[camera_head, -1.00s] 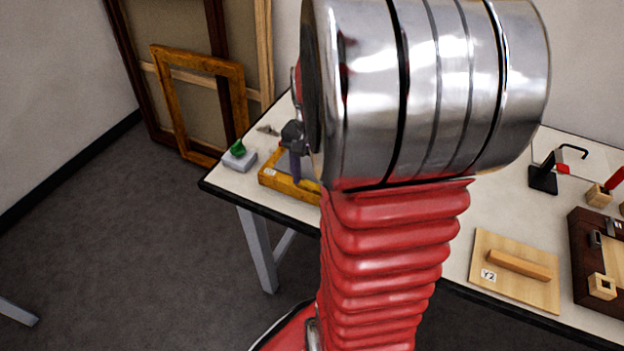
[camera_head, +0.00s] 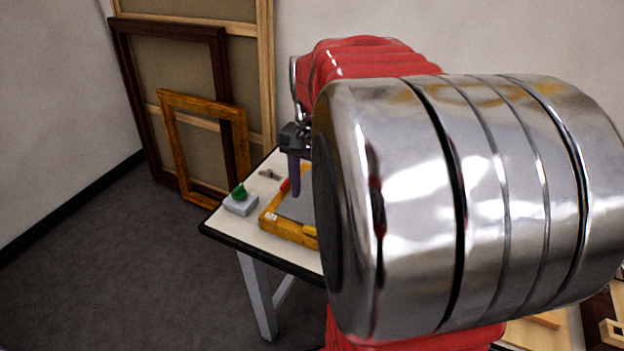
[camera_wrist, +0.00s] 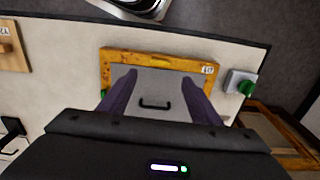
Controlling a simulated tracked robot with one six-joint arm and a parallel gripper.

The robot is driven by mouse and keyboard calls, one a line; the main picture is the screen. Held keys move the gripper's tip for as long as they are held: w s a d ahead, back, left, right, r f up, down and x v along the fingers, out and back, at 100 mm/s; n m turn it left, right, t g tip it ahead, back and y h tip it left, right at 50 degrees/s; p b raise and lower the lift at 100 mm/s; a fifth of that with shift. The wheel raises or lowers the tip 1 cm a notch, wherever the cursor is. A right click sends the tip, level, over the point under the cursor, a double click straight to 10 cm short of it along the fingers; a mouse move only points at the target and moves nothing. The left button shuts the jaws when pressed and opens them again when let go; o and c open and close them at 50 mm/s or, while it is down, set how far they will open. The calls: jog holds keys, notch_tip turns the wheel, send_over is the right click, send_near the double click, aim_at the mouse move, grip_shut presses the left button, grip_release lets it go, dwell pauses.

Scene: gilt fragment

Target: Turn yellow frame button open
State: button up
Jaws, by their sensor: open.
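The yellow wooden frame (camera_head: 283,228) lies on the table's left end, partly hidden by my arm in the head view. In the wrist view the frame (camera_wrist: 112,58) surrounds a grey panel with a black handle (camera_wrist: 156,104). A small yellow piece (camera_head: 310,231) sits on the frame's near side, and a red piece (camera_head: 286,185) shows at its far side. My gripper (camera_head: 294,178) is above the frame, fingers pointing down. In the wrist view my gripper (camera_wrist: 158,80) is open and empty, its fingers spread over the panel.
A grey box with a green knob (camera_head: 240,196) stands left of the frame, near the table edge. A small metal piece (camera_head: 269,174) lies behind it. Large frames (camera_head: 180,90) lean on the wall. A wooden board (camera_wrist: 12,47) lies elsewhere on the table.

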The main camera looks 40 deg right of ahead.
jog(key=shift+r, duration=1.5)
jog(key=s+a+n+t, duration=0.2)
jog(key=a+n, duration=0.5)
jog(key=a, duration=0.5)
jog(key=s+a+n+t, duration=0.2)
jog(key=a+n, duration=0.5)
jog(key=a, duration=0.5)
jog(key=shift+s+f+t, duration=0.15)
jog(key=shift+f+t, duration=0.15)
jog(key=shift+t, duration=0.5)
